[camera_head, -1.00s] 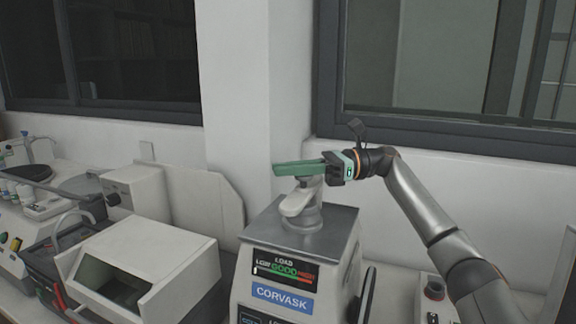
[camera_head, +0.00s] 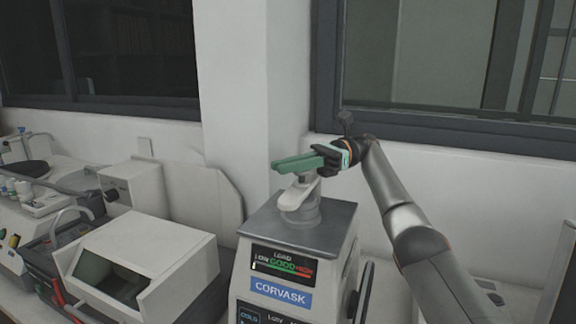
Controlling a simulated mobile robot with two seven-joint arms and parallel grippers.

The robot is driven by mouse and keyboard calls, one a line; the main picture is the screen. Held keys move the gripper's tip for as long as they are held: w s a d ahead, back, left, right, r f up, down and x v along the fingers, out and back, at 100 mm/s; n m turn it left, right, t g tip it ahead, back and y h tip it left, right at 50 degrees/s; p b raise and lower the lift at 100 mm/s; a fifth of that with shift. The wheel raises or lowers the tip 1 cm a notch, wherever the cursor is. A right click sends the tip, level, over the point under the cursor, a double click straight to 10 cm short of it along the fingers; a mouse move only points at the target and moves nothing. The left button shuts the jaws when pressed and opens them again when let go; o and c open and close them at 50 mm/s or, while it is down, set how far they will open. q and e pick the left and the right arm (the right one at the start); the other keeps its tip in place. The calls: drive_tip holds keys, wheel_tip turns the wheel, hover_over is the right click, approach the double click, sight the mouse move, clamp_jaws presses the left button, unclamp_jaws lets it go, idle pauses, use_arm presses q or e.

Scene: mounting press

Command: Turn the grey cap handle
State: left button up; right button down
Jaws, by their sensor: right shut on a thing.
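The mounting press (camera_head: 292,262) is a pale cabinet with a grey top, a load display and a blue CORVASK label. The grey cap handle (camera_head: 297,197) stands on its top, with a pale lever lying toward the left front. My right gripper (camera_head: 292,164) reaches in from the right with green fingers at the handle's upper end. It is shut on the handle, and the fingers hide part of the handle's top. My left gripper is not in view.
A white box-shaped machine (camera_head: 139,243) with a dark opening stands left of the press. Further left are more bench devices and small bottles (camera_head: 22,188). A wall and a window (camera_head: 440,60) are close behind.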

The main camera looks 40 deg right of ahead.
drive_tip(key=shift+r, duration=0.15)
drive_tip(key=c, duration=0.9)
unclamp_jaws()
drive_tip(key=shift+r, duration=0.4)
wheel_tip(320, 180, up, 2)
drive_tip(key=shift+r+b, duration=0.2)
drive_tip(key=shift+b, duration=0.1)
drive_tip(key=shift+s+a+r+b, duration=0.85)
drive_tip(key=shift+s+a+r, duration=0.65)
drive_tip(key=shift+s, duration=0.35)
drive_tip(key=shift+s+a+r+b, duration=0.8)
drive_tip(key=shift+s+a+r, duration=0.55)
drive_tip(key=shift+s+r, duration=0.45)
drive_tip(key=shift+s+a+r+b, duration=0.85)
drive_tip(key=shift+s+a+r, duration=0.65)
drive_tip(key=shift+s, duration=0.4)
drive_tip(key=shift+d, duration=0.1)
